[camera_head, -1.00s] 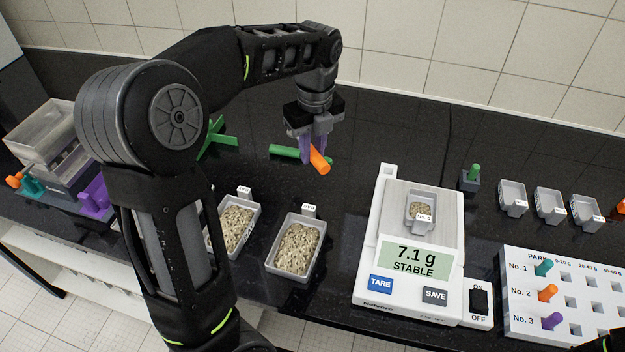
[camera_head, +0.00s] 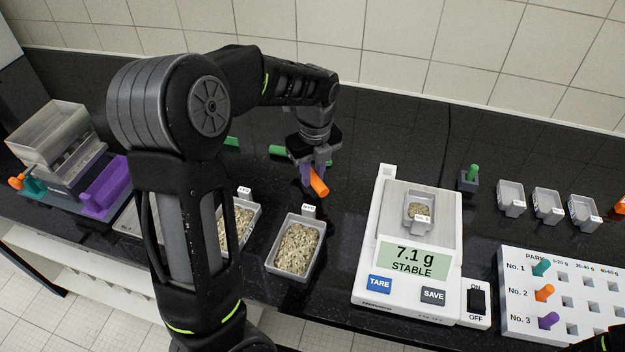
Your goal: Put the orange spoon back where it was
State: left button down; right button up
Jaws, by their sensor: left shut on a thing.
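My left gripper (camera_head: 314,176) is shut on the orange spoon (camera_head: 319,184), whose orange handle shows between the purple-grey fingertips. The rest of the spoon is hidden by the gripper. The gripper hangs above the dark counter, behind the nearer filled grey tray (camera_head: 296,250) and left of the scale. A green bar-like piece (camera_head: 279,151) lies on the counter, partly hidden behind the gripper; another green piece (camera_head: 232,142) shows to its left. My right gripper is not clearly in view; only a dark part shows at the bottom right corner.
A white scale (camera_head: 408,292) reads 7.1 g STABLE and bears a small filled cup (camera_head: 418,209). A white peg board (camera_head: 520,318) stands at right. Small grey cups (camera_head: 511,198) line the back right. A second filled tray (camera_head: 243,218) and a purple holder (camera_head: 104,187) are left.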

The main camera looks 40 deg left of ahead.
aim_at(312, 193)
pick_arm(q)
notch_tip(312, 193, down, 3)
jog(key=shift+r, duration=0.15)
jog(key=shift+f+b, duration=0.35)
jog(key=shift+f, duration=0.25)
jog(key=c, duration=1.3)
grip_release()
jog(key=shift+s, duration=0.1)
jog(key=shift+a+r+p, duration=0.1)
jog(key=shift+r+p, duration=0.45)
jog(key=shift+r, duration=0.3)
jog(key=r, duration=0.4)
jog(key=r+b, duration=0.1)
jog(key=r, duration=0.6)
jog(key=shift+d+r, duration=0.3)
jog(key=shift+d, duration=0.1)
